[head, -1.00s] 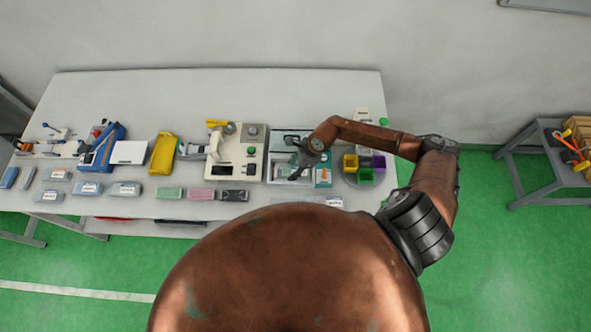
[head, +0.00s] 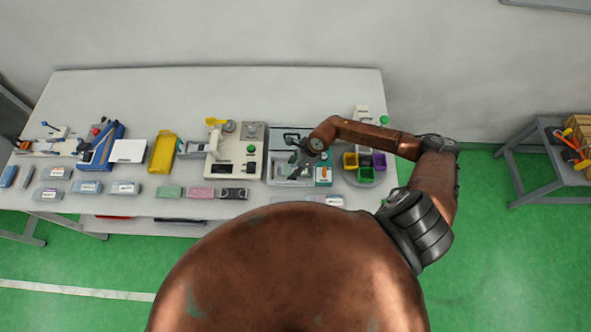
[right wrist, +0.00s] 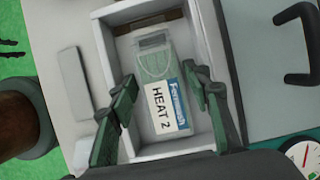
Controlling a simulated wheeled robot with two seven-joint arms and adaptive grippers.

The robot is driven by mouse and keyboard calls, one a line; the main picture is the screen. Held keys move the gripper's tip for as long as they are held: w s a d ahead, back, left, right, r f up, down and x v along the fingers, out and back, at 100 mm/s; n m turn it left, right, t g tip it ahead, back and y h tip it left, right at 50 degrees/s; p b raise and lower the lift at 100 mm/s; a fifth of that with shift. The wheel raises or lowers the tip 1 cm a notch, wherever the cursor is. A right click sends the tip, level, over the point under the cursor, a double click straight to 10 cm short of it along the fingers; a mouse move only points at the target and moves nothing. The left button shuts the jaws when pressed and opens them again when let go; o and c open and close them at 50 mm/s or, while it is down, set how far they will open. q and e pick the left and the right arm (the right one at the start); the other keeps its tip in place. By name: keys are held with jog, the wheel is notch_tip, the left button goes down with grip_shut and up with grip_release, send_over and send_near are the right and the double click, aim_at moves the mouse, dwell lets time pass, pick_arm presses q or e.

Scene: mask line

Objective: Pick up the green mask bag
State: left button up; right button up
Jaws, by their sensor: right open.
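A pale green mask bag (right wrist: 157,58) lies flat in a light open tray (right wrist: 110,25) in the right wrist view. It has a white label reading HEAT 2 and a blue strip. My right gripper (right wrist: 160,80) is open, with one dark green finger on each side of the bag; whether they touch it I cannot tell. In the head view my right gripper (head: 301,160) is over the tray unit (head: 272,172) and hides much of its inside. My left gripper is not in view.
Green, pink and dark packets (head: 202,193) lie along the table's front edge. A beige machine (head: 250,158) stands left of the tray, and colored bins (head: 366,174) stand right of it. The back of the table (head: 200,90) is clear.

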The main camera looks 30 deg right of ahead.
jog(key=c, duration=0.7)
jog(key=shift+o, duration=0.2)
jog(key=shift+r, duration=0.1)
